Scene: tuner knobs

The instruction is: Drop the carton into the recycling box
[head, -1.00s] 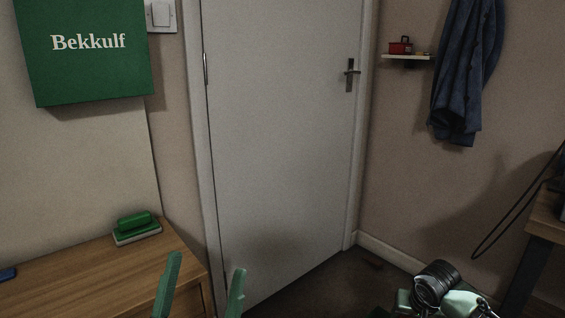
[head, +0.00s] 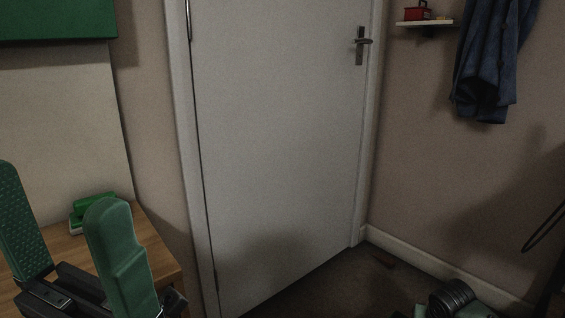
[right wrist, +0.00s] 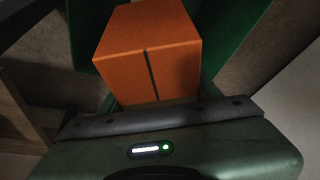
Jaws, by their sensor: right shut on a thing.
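The orange box-shaped carton (right wrist: 125,50) shows in the right wrist view, with a dark line down one face. My right gripper (right wrist: 158,88) is shut on it, with green surfaces on both sides of the carton. In the head view only part of my right arm shows at the bottom right, and the carton is out of sight there. My left gripper (head: 58,190) is at the bottom left of the head view. Its two green fingers stand wide apart with nothing between them. I cannot make out a recycling box in either view.
A closed grey door (head: 275,130) is ahead. A small shelf (head: 425,23) and a hanging blue garment (head: 490,65) are on the right wall.

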